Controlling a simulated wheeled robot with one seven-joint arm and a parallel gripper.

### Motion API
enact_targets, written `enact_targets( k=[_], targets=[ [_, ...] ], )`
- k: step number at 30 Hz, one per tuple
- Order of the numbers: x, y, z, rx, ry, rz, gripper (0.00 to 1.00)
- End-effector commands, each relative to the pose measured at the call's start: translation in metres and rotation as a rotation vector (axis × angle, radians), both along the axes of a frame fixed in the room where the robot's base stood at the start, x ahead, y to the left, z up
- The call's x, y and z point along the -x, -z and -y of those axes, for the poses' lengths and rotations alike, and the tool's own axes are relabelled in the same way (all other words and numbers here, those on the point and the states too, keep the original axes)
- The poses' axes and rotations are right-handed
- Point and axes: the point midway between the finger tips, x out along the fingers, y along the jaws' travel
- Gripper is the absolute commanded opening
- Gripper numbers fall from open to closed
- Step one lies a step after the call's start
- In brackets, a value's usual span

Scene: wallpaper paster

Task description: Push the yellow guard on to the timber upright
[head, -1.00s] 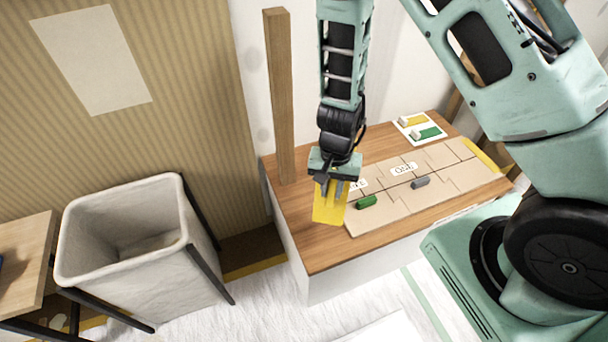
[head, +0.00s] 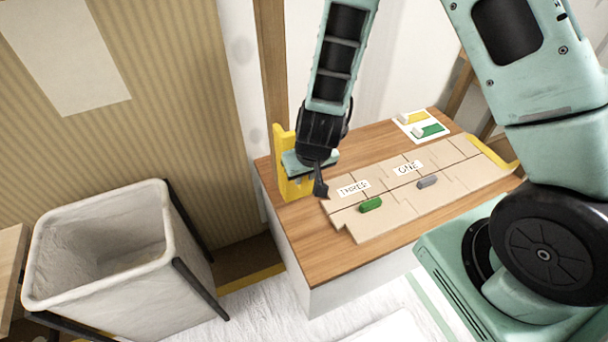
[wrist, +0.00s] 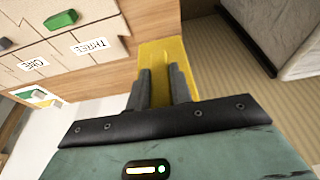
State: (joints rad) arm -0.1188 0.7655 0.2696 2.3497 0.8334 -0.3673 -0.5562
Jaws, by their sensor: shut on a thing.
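The timber upright (head: 272,70) stands at the back left corner of the wooden worktop. My gripper (head: 300,175) is shut on the yellow guard (head: 281,150) and holds it upright at the foot of the timber. In the head view the guard covers the lower timber; I cannot tell whether it touches the timber or sits around it. In the wrist view the guard (wrist: 168,55) stands out beyond my fingers (wrist: 159,82). The timber is not clearly seen there.
Tan panels (head: 400,200) with labels, a green piece (head: 371,204) and a grey piece (head: 427,181) lie right of my gripper. Another yellow part (head: 493,152) is at their far right end. A white bin (head: 105,250) stands left of the worktop (head: 310,235).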

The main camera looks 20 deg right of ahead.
Motion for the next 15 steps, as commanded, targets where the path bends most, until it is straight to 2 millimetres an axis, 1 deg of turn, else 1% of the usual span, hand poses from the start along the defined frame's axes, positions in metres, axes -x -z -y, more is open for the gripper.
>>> enact_targets(
  k=[8, 11, 15],
  targets=[
    [0.000, -0.003, 0.000, 0.001, -0.001, 0.000, 0.00],
    [-0.005, -0.003, 0.000, -0.001, 0.002, 0.001, 0.00],
    [-0.017, -0.004, 0.000, 0.000, 0.003, 0.001, 0.00]
  ],
)
